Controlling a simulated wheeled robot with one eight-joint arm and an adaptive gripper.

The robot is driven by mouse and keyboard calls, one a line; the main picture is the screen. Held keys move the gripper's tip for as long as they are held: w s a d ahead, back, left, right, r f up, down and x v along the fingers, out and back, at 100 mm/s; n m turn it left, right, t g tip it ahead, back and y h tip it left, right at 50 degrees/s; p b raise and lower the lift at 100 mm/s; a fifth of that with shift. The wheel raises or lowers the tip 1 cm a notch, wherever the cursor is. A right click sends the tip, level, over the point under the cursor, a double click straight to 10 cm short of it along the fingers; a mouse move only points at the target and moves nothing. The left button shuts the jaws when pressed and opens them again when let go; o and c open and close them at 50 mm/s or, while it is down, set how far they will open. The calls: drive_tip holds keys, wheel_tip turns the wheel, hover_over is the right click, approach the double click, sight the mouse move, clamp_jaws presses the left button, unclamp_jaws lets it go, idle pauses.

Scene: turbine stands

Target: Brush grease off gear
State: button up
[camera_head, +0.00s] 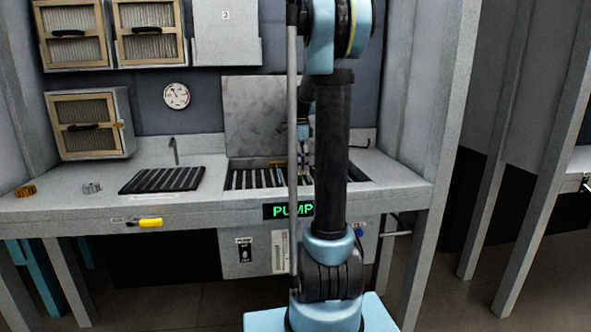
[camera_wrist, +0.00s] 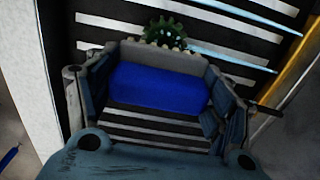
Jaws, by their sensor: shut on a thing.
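My gripper (camera_wrist: 158,97) is shut on a brush (camera_wrist: 150,84), seen in the wrist view as a blue block with a grey part and pale bristle tips at its far edge. A dark green toothed gear (camera_wrist: 166,30) lies on the slatted grate (camera_wrist: 228,20) just beyond the bristles. The bristle tips overlap the gear's near edge in this view; I cannot tell whether they touch. In the head view my gripper is over the sink grate (camera_head: 245,180), largely hidden behind my arm, and the gear cannot be made out.
A second slatted rack (camera_head: 162,180) and a tap (camera_head: 174,150) are left of the sink. A yellow handle (camera_head: 150,222) and a lit PUMP sign (camera_head: 290,211) are on the bench front. A grey panel (camera_head: 262,112) stands behind the sink. A yellow bar (camera_wrist: 303,62) runs along the wrist view's right.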

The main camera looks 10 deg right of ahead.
drive_tip(key=shift+w+a+r, duration=0.1)
drive_tip(key=shift+r, duration=1.35)
drive_tip(key=shift+a+r, duration=0.1)
drive_tip(key=shift+r, duration=1.3)
